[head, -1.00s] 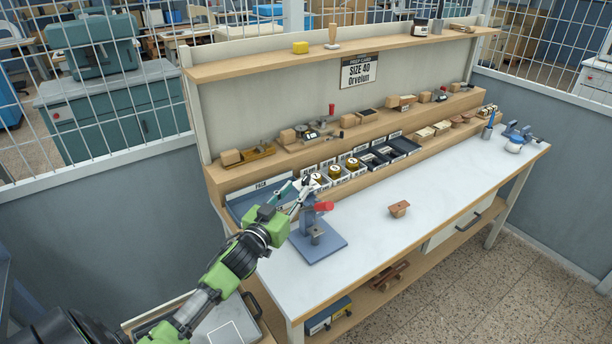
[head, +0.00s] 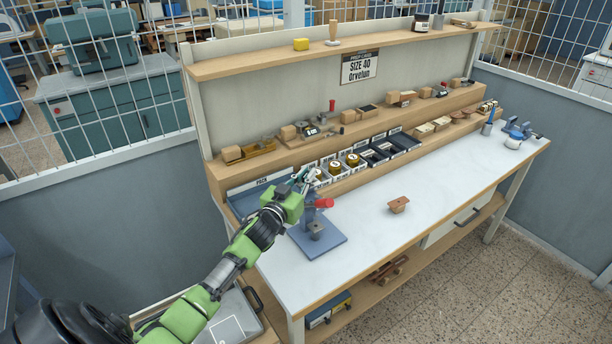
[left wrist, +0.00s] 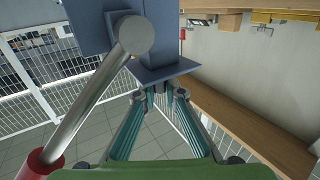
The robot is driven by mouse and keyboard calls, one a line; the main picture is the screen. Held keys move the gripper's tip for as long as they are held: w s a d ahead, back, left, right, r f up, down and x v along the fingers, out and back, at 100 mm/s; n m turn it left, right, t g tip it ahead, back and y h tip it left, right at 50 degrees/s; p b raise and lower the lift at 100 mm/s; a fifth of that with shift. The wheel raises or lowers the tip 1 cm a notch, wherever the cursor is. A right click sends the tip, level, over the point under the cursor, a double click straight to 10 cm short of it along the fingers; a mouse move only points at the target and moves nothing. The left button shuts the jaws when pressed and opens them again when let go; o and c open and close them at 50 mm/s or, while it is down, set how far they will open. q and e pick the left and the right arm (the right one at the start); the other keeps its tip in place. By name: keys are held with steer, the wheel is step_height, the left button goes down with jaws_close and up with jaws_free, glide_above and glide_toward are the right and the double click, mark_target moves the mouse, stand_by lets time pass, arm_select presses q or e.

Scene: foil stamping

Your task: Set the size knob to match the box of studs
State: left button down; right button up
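A blue-grey bench press (head: 309,215) with a red-ended lever (head: 324,203) stands on its blue base plate at the left of the workbench. My left gripper (head: 302,178) is at the press's upper back-left side. In the left wrist view the press (left wrist: 165,71) is close ahead, with its metal lever (left wrist: 98,90) crossing at left. The left gripper's teal fingertips (left wrist: 165,96) are apart just below a plate of the press; contact is unclear. I cannot make out the size knob or its setting. No box of studs can be identified for certain. My right gripper is out of view.
Labelled bins (head: 376,157) line the bench's rear, behind the press. A brown block (head: 398,205) sits on the otherwise clear middle bench top (head: 370,235).

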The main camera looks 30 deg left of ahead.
arm_select(q)
steer(key=shift+d+n+y+b, duration=0.1)
steer(key=shift+n+y+b, duration=0.3)
steer(key=shift+y+b, duration=0.15)
steer(key=shift+n+y, duration=0.4)
steer(key=shift+y, duration=0.25)
steer(key=c, duration=2.1)
jaws_free()
steer(key=shift+c, duration=0.2)
